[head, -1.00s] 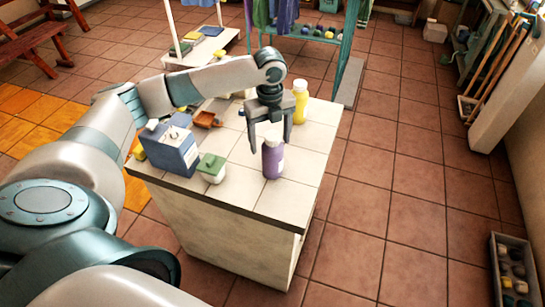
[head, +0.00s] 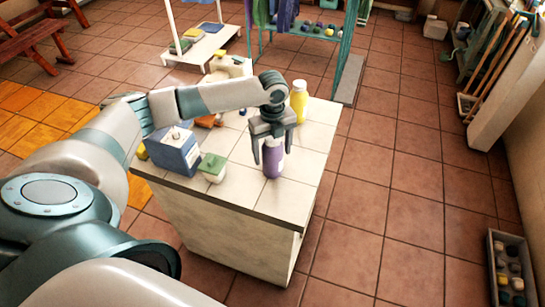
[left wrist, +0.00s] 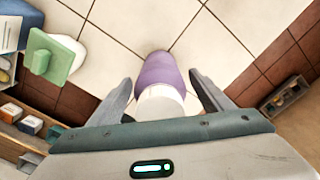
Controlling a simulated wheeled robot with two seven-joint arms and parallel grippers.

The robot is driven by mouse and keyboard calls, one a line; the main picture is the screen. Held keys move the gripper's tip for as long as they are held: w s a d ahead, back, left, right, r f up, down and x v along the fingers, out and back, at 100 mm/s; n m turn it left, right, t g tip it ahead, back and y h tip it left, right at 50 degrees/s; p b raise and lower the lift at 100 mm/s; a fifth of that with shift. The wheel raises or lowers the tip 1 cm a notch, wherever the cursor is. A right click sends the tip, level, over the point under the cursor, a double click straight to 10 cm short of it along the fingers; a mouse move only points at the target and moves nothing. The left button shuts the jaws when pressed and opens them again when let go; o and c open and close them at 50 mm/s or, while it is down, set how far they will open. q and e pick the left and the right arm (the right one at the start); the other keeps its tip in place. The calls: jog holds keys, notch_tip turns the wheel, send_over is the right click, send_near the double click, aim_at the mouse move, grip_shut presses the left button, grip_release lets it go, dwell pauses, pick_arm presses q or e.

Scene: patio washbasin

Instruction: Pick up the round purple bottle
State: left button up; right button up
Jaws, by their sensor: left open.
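The round purple bottle (head: 272,163) stands upright near the front right edge of the tiled counter (head: 235,195). My left gripper (head: 271,158) is open and points down over it, with one finger on each side of its upper part. In the left wrist view the purple bottle (left wrist: 160,72) lies between the two spread fingers (left wrist: 160,98), with a visible gap on both sides. Its white part is nearest the palm. My right gripper is in neither view.
A blue box (head: 174,151) and a white container with a green lid (head: 212,167) stand left of the purple bottle. A yellow bottle (head: 299,101) stands behind it. An orange-red item (head: 207,120) lies farther back.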

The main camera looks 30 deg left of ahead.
aim_at(273, 141)
pick_arm(q)
jog(key=shift+c, duration=0.6)
jog(key=c, duration=1.4)
jog(key=shift+o, duration=0.2)
jog(key=shift+w+r, duration=0.1)
jog(key=shift+r, duration=0.1)
jog(key=shift+r+b, duration=0.45)
jog(key=shift+r, duration=0.15)
notch_tip(273, 141, up, 2)
jog(key=shift+r+b, duration=0.25)
jog(key=shift+b, duration=0.35)
jog(key=d+r+b, duration=0.1)
jog(key=d+r, duration=0.2)
jog(key=d, duration=0.2)
jog(key=s+d+r+b, duration=0.1)
jog(key=d+r+b, duration=0.1)
jog(key=d+r, duration=0.2)
jog(key=d, duration=0.2)
jog(key=shift+d, duration=0.3)
